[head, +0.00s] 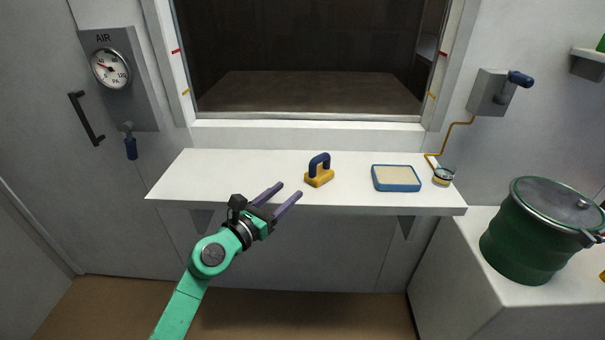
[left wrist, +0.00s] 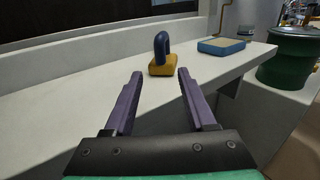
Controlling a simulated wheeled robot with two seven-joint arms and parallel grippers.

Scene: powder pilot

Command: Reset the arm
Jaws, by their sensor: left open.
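My left gripper (head: 283,192) is open and empty, at the front edge of the white shelf (head: 235,170). Its green arm comes up from the lower left. Its two purple fingers also show in the left wrist view (left wrist: 157,85), apart, with nothing between them. A yellow block with a dark blue handle (head: 319,172) stands on the shelf ahead of the fingertips, apart from them. It also shows in the left wrist view (left wrist: 162,58), beyond the fingertips. My right gripper is not in view.
A blue-rimmed tray (head: 396,187) and a small round container (head: 443,177) are on the shelf's right part. A green lidded drum (head: 535,235) stands on a counter at the right. A window (head: 310,60) is behind the shelf. The shelf's left part is clear.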

